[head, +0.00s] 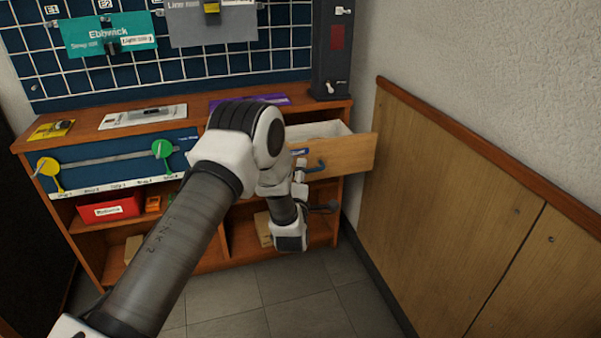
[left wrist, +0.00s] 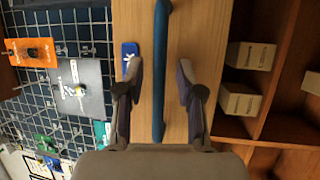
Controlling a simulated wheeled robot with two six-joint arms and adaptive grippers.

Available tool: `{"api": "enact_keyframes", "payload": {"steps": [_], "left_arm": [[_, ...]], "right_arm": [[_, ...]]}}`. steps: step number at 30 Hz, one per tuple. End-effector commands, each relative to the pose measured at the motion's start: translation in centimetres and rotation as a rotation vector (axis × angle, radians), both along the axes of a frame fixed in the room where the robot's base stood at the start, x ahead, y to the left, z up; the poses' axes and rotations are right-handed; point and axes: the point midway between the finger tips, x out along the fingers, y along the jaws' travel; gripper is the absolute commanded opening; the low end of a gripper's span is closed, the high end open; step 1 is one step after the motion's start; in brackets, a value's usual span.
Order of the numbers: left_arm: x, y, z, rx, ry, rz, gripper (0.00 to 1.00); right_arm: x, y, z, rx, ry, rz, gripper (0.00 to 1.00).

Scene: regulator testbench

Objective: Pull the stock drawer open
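The stock drawer (head: 345,156) is a pale wooden drawer at the right end of the bench. It stands partly out, and its white inside shows behind the front. Its blue bar handle (head: 317,166) is partly hidden by my left arm. In the left wrist view the handle (left wrist: 159,100) runs between the fingers of my left gripper (left wrist: 159,75), with a gap on both sides. The left gripper is open around the handle, close to the wooden drawer front (left wrist: 142,22). My right gripper is in neither view.
A wood-panelled wall (head: 440,200) stands close to the drawer's right. Open shelves below hold a red bin (head: 108,207) and small boxes. A blue slider panel (head: 110,163) is at the left, and a gridded pegboard (head: 190,68) behind. The tiled floor (head: 300,300) in front is clear.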

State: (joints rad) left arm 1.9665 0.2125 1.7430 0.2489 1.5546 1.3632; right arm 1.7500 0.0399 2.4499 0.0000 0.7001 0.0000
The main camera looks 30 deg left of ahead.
Motion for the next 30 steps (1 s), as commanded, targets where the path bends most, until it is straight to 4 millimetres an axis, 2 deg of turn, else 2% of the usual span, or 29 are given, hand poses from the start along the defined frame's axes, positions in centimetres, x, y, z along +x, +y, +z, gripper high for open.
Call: {"api": "enact_keyframes", "payload": {"steps": [7,10,22,25,30], "left_arm": [[-0.1,0.0,0.0,0.000,0.000,0.000,0.37],[-0.9,-0.5,-0.2,0.000,0.002,-0.001,0.37],[-9.0,-4.6,-1.8,0.001,0.003,-0.002,0.37],[-10.1,-5.1,-2.0,0.000,0.002,-0.002,0.37],[-10.6,-5.3,-2.1,0.001,0.000,0.000,0.37]], "right_arm": [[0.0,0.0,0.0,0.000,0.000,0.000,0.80],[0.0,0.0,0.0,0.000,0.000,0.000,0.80],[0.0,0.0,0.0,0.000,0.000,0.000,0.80],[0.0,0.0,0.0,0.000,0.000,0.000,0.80],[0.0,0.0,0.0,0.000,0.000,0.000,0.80]]}}
